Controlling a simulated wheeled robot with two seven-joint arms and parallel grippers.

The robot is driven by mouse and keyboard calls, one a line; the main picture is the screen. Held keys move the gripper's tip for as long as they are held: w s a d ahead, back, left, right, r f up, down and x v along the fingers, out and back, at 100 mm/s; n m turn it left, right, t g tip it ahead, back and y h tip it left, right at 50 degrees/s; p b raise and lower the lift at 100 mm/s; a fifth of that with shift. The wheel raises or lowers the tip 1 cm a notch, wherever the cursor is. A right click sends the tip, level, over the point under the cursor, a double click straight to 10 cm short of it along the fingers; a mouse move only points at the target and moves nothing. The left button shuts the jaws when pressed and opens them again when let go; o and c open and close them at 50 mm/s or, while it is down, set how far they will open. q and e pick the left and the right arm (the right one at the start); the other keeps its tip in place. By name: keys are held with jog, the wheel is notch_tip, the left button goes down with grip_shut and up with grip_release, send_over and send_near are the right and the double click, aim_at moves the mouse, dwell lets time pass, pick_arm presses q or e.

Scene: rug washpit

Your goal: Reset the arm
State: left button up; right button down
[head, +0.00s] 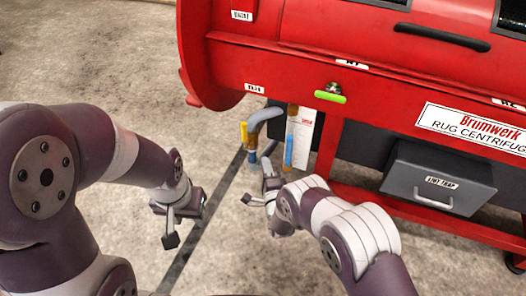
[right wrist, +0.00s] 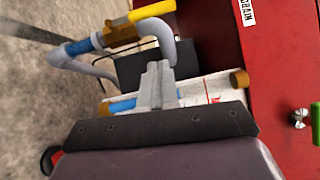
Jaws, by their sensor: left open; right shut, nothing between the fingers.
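My left gripper (head: 187,222) hangs open and empty above the concrete floor on the left of the head view. My right gripper (head: 266,178) is in front of the red machine, near the drain pipe; in the right wrist view its fingers (right wrist: 157,85) are pressed together with nothing between them. The grey drain pipe (head: 266,117) has a yellow handle (head: 244,133) and blue parts. In the right wrist view the grey pipe (right wrist: 95,66) and yellow handle (right wrist: 152,10) are just beyond the fingertips. I cannot tell whether the fingers touch anything.
The red rug centrifuge (head: 345,60) fills the upper right, with a green-handled valve (head: 330,97) on its front. A grey lint trap drawer (head: 438,180) sits under it. The floor at left (head: 90,60) is clear.

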jog(key=shift+s+d, duration=0.1)
jog(key=shift+s, duration=0.25)
dwell(0.3)
